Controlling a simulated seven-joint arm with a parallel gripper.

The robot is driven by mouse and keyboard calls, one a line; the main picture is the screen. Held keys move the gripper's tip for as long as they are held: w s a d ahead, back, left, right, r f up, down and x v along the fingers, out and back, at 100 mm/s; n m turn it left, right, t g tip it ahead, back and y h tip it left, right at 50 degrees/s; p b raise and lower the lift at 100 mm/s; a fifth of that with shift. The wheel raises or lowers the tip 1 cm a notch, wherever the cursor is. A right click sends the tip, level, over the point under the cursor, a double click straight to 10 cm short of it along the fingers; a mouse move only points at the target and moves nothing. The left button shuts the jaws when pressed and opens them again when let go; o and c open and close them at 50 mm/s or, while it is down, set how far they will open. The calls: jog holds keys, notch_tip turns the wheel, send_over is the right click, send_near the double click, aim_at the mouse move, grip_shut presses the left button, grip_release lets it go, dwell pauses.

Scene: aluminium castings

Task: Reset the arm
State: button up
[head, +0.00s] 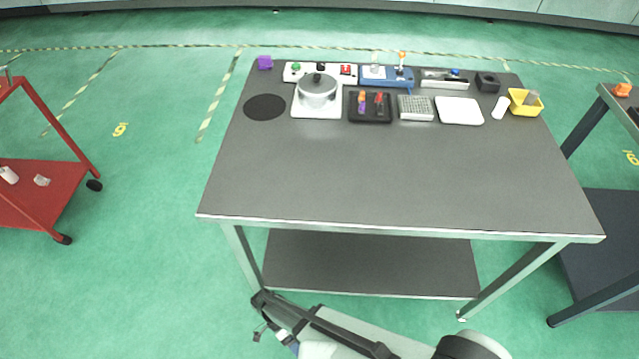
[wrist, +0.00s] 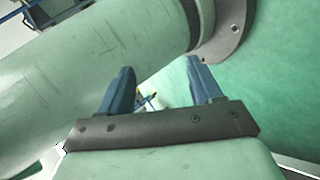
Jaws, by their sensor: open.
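My gripper (wrist: 160,84) shows in the wrist view with its two blue fingers apart and nothing between them. Behind the fingers are a pale green link of my own arm and green floor. In the head view my arm is folded low at the bottom, in front of the grey table (head: 400,185) and below its top. The gripper end is near the lower left of the arm there, but its fingers are too small to make out. It is clear of everything on the table.
Along the table's back stand a pot (head: 317,92), a black disc (head: 265,107), a black tray (head: 370,117), a white board (head: 460,111) and a yellow bin (head: 525,103). The table's front half is clear. A red cart (head: 45,185) stands left, a dark bench (head: 600,235) right.

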jog(key=w+d+r+n+y, duration=0.1)
jog(key=d+r+n+y, duration=0.1)
jog(key=d, duration=0.6)
jog(key=w+d+r+n+y, duration=0.1)
jog(key=d+r+n+y, duration=0.2)
jog(key=d, duration=0.6)
jog(key=w+d+r+n+t+y, duration=0.1)
jog(key=d+r+n+y, duration=0.2)
jog(key=d+n, duration=0.3)
jog(key=d, duration=0.3)
jog(key=shift+w+r, duration=0.25)
jog(key=shift+w, duration=0.1)
